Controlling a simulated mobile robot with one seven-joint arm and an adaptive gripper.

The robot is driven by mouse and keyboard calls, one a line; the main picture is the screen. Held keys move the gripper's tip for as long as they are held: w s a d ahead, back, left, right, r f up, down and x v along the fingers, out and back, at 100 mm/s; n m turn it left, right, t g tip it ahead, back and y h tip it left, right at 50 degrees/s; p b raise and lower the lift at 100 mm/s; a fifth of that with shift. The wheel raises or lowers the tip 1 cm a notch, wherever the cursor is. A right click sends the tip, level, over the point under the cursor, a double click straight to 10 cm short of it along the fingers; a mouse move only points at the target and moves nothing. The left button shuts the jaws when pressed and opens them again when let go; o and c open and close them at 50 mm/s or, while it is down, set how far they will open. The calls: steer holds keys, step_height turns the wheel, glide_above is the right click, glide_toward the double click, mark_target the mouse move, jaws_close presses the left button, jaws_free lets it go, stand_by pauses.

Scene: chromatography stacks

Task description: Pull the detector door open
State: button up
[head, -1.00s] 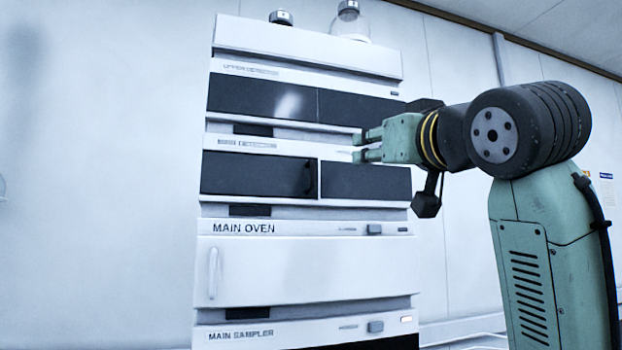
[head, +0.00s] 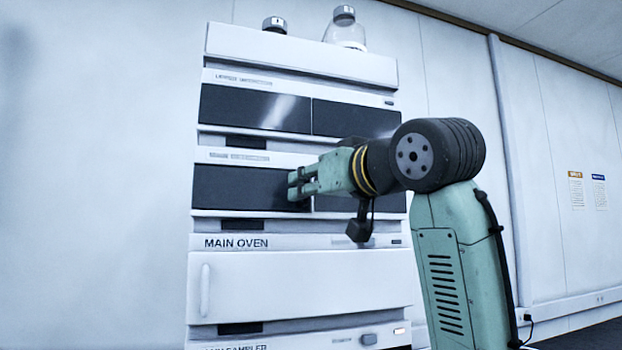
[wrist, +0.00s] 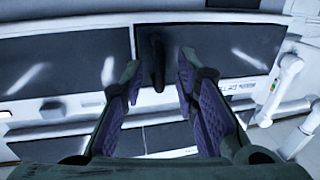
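The lower detector sits just above the main oven, with a dark left door (head: 240,188) that looks closed or nearly so. The door also shows in the wrist view (wrist: 225,45), which appears upside down. A dark upright handle (wrist: 158,62) stands near one edge of this door. My gripper (head: 295,185) is at the door's right end in the head view. In the wrist view the two fingers of my gripper (wrist: 159,76) are apart, one on each side of the handle. A gap shows beside the handle. The gripper hides the handle in the head view.
The upper detector (head: 255,107) is above, with bottles (head: 344,30) on the stack's top. The oven door (head: 300,287) is below. A dark right panel (head: 358,203) adjoins the door. Free room lies left of the stack. A white slender object (wrist: 282,85) shows at the wrist view's right.

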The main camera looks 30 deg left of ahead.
steer(key=shift+a, duration=0.15)
steer(key=shift+c, duration=0.2)
jaws_close()
stand_by(0.7)
